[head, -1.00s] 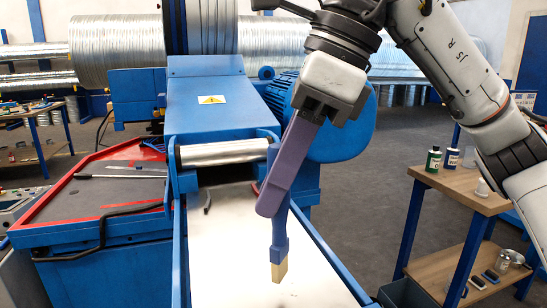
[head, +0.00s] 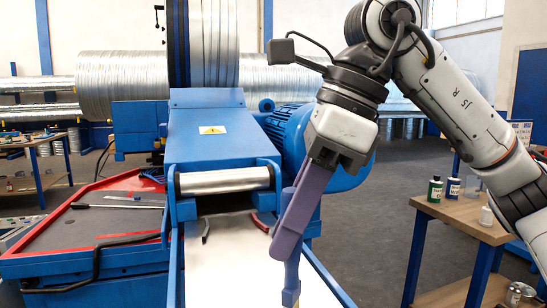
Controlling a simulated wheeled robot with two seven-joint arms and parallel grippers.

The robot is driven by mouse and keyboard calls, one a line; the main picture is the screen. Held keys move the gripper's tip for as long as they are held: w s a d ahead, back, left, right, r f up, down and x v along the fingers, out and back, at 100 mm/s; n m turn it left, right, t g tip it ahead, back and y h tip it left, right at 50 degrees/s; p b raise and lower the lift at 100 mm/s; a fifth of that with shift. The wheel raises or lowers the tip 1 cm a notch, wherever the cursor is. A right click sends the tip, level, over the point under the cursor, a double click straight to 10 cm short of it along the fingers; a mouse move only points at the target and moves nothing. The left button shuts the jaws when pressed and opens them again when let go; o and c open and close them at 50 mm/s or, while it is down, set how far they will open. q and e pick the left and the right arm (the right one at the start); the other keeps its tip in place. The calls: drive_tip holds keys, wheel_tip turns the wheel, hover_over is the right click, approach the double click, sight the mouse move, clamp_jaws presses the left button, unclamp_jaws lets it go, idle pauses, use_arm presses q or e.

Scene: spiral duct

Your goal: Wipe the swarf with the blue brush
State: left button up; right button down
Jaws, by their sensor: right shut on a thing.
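My right gripper (head: 284,246) comes in from the upper right with long purple fingers pointing down. It is shut on the blue brush (head: 292,272), whose handle is partly hidden behind the fingers. I cannot tell whether the bristles touch the sheet. A small dark curved strip (head: 206,230) shows near the roller; I cannot tell whether it is swarf. No other swarf is clear. My left gripper is not in view.
A blue machine (head: 215,135) with a steel roller (head: 226,180) stands behind the sheet, with a blue motor (head: 340,165) at its right. A red-edged bench (head: 110,222) is on the left. A wooden side table (head: 460,218) with bottles is on the right.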

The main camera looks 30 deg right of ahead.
sight(282, 190)
drive_tip(key=shift+w+a, duration=0.1)
drive_tip(key=shift+a, duration=0.7)
wheel_tip(282, 190, up, 3)
drive_tip(key=shift+w+f+p, duration=0.1)
drive_tip(key=shift+f+p, duration=0.1)
drive_tip(key=shift+p, duration=0.8)
wheel_tip(282, 190, up, 5)
drive_tip(key=p, duration=0.5)
drive_tip(key=shift+r, duration=0.2)
drive_tip(key=shift+f, duration=0.1)
